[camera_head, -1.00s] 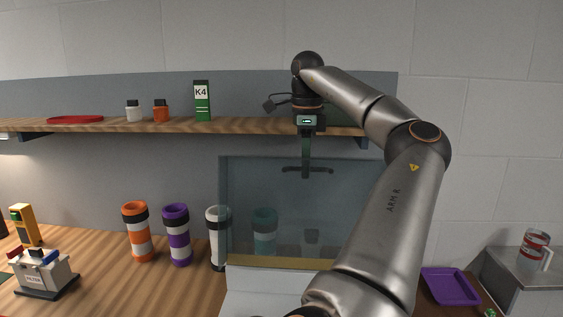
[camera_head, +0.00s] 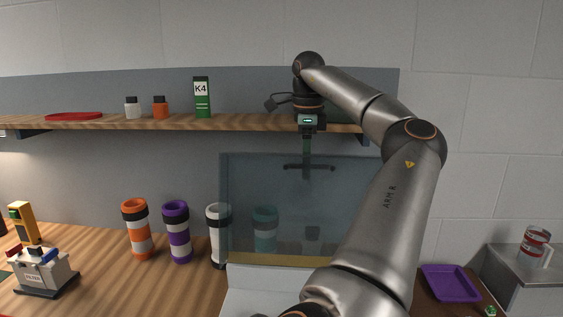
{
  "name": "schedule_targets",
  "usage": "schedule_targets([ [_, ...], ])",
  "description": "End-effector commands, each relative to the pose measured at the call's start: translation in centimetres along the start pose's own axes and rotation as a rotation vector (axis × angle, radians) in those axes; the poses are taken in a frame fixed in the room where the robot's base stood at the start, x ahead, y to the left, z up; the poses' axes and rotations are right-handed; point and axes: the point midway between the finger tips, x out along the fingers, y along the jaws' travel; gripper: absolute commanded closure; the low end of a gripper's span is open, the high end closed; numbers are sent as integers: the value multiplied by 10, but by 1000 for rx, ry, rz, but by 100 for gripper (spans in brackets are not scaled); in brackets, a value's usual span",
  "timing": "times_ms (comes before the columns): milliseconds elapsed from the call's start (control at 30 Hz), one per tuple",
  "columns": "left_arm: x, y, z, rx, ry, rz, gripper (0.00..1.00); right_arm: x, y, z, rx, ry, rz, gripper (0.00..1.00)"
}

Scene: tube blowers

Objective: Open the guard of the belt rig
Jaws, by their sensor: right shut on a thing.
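The guard (camera_head: 260,185) is a see-through bluish panel with a yellow strip along its bottom edge. It stands upright above the pale base of the belt rig (camera_head: 248,302), in the middle of the view. My right gripper (camera_head: 307,160) points down in front of the panel's upper part and is shut on what looks like the guard's dark handle bar (camera_head: 325,168). The fingertips are small and dark, so the exact grip is hard to see. My right arm hides the right side of the guard and much of the rig. My left gripper is out of view.
A wooden shelf (camera_head: 240,124) runs behind my right wrist, bearing a green K4 box (camera_head: 202,98) and small bottles. Orange (camera_head: 137,230), purple (camera_head: 177,232) and white (camera_head: 215,235) banded tubes stand left of the guard. A purple tray (camera_head: 450,284) lies at right.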

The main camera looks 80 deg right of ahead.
Motion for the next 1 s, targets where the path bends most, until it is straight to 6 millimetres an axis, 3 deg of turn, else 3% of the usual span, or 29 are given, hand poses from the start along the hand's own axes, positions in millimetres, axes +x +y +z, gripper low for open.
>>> schedule_targets([
  [267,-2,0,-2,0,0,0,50,-10,-1,-1,4,-2,-7,55],
  [733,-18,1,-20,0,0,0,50,-107,0,0,4,2,-5,55],
  [1000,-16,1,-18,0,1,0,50,-123,1,-1,3,2,-2,55],
])
